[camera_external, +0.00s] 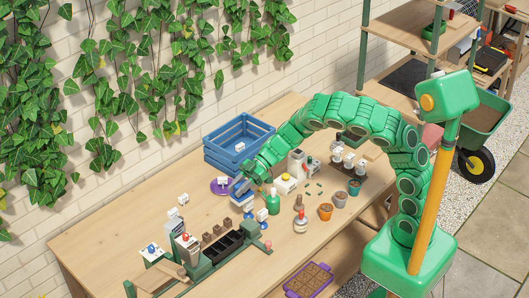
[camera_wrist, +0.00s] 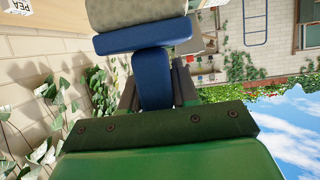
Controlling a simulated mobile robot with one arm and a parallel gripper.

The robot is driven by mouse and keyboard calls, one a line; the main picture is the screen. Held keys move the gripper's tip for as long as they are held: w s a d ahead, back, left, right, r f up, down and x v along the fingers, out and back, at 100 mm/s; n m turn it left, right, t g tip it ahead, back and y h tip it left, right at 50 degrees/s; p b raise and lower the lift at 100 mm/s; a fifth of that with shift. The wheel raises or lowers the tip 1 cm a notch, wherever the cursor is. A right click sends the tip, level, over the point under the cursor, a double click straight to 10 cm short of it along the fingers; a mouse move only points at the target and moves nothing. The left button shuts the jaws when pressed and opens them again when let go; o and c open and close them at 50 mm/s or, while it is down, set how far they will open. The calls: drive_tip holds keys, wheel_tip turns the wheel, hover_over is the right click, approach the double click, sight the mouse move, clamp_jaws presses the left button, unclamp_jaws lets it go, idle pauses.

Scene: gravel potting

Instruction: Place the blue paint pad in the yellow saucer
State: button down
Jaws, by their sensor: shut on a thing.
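My gripper (camera_external: 246,178) is shut on the blue paint pad (camera_external: 240,189), over the table beside a purple saucer (camera_external: 219,188). In the wrist view my gripper (camera_wrist: 155,88) has its dark fingers on both sides of the pad's blue handle (camera_wrist: 153,78). The blue backing and pale speckled pad face extend beyond the fingers. A small yellow item (camera_external: 287,186) with a white top stands to the right of the gripper; I cannot tell whether it is the yellow saucer.
A blue crate (camera_external: 238,142) stands behind the gripper. Pots, including an orange pot (camera_external: 325,211), stand to the right. The table's left end has bare room.

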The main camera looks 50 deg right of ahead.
wheel_tip(320, 180, up, 8)
drive_tip(key=shift+f, duration=0.1)
drive_tip(key=w+d+m+t+h, duration=0.1)
drive_tip(key=w+d+m+t, duration=0.3)
drive_tip(key=d, duration=0.9)
drive_tip(key=w+d+m+t+h, duration=0.1)
drive_tip(key=w+d+m+t, duration=0.15)
drive_tip(key=w+d, duration=0.65)
drive_tip(key=s+d+m+t+h, duration=0.3)
drive_tip(key=d, duration=1.3)
drive_tip(key=s+d+m+t+h, duration=0.2)
drive_tip(key=s+d+m+h, duration=0.1)
drive_tip(key=d, duration=1.3)
drive_tip(key=shift+w+d+f, duration=0.65)
drive_tip(key=shift+w+f, duration=1.6)
drive_tip(key=shift+f, duration=0.8)
drive_tip(key=shift+w+d+f, duration=0.65)
drive_tip(key=shift+w+f, duration=1.55)
drive_tip(key=shift+f, duration=0.8)
drive_tip(key=shift+w+d+f, duration=0.65)
drive_tip(key=shift+w+f, duration=1.6)
drive_tip(key=shift+f, duration=0.8)
